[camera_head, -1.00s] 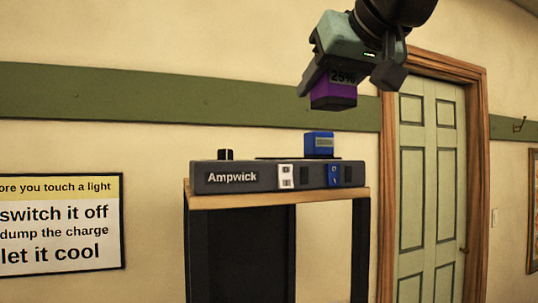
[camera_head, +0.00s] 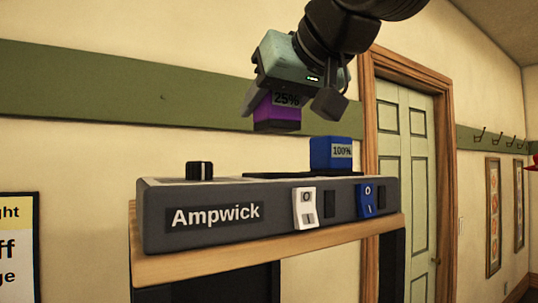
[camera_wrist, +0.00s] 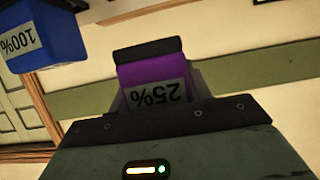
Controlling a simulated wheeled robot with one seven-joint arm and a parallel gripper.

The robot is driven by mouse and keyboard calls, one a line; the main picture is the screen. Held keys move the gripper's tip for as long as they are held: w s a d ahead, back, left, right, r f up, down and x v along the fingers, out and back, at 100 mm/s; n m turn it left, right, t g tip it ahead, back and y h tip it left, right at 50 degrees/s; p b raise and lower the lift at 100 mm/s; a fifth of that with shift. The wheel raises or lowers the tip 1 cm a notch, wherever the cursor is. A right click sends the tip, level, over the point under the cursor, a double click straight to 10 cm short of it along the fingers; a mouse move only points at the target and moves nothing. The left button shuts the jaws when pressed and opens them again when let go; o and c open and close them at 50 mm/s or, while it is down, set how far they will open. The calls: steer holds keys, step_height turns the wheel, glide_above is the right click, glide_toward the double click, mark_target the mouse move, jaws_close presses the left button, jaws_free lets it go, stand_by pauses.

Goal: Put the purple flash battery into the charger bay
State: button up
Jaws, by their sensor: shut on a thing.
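The purple flash battery (camera_head: 277,115), labelled 25%, is held in my gripper (camera_head: 290,108) above the charger. It also shows between the jaws in the wrist view (camera_wrist: 152,76). The charger (camera_head: 270,208) is a dark grey box marked Ampwick, on a wooden-topped stand. A blue battery (camera_head: 331,153) labelled 100% stands upright on its right part; it also shows in the wrist view (camera_wrist: 40,35). The purple battery hangs to the left of the blue one and higher, apart from the charger. The bay openings on the charger's top are not clearly visible.
The wooden shelf (camera_head: 270,247) carries the charger. A green door (camera_head: 404,170) is behind to the right.

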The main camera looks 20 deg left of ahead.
steer(key=shift+f+p, duration=0.3)
steer(key=shift+f, duration=2.8)
steer(key=shift+f, duration=0.2)
steer(key=o, duration=1.2)
steer(key=shift+r, duration=0.1)
steer(key=shift+r, duration=0.2)
steer(key=b+v, duration=0.3)
steer(key=v, duration=0.9)
steer(key=shift+f, duration=0.1)
